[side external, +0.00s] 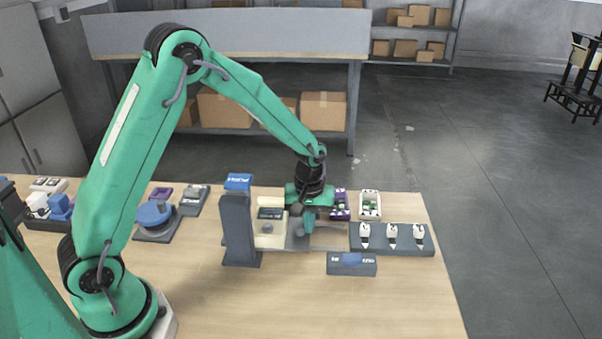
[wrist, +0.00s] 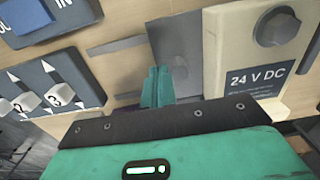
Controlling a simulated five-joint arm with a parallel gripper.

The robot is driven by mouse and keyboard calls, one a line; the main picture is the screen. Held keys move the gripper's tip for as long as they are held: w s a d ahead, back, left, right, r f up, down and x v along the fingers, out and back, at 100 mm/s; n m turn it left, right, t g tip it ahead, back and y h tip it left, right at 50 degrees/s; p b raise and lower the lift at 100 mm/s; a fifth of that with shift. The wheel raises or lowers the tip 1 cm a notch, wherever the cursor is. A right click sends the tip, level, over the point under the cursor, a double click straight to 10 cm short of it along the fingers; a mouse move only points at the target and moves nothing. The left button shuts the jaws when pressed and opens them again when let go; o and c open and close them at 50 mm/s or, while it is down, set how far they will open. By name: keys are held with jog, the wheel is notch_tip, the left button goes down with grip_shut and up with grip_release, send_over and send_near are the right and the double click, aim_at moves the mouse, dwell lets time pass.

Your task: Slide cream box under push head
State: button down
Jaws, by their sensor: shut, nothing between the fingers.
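In the wrist view the cream box (wrist: 226,50) has a dark knob and a "24 V DC" label. My gripper (side external: 308,230) points down on the box's right side in the side view. In the wrist view my gripper (wrist: 157,85) is shut and empty, with a small gap to the box. The blue head is out of the wrist view.
A grey plate (wrist: 180,55) lies beside the box. A dark panel with several white switches (side external: 392,238) is to the right, and a dark block with a blue button (side external: 352,263) is in front. The table's front is clear.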

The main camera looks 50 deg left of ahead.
aim_at(290, 233)
jog(key=shift+s+a, duration=1.8)
jog(key=shift+s, duration=0.05)
jog(key=shift+w+d, duration=0.2)
jog(key=shift+r, duration=0.2)
jog(key=shift+r, duration=2.75)
jog(key=s+d+r+m+t, duration=0.1)
jog(key=s+r+m+t, duration=0.4)
jog(key=s+r, duration=1.2)
jog(key=s+m, duration=0.1)
jog(key=m, duration=0.3)
jog(key=shift+s+d+t, duration=0.25)
jog(key=shift+t, duration=0.05)
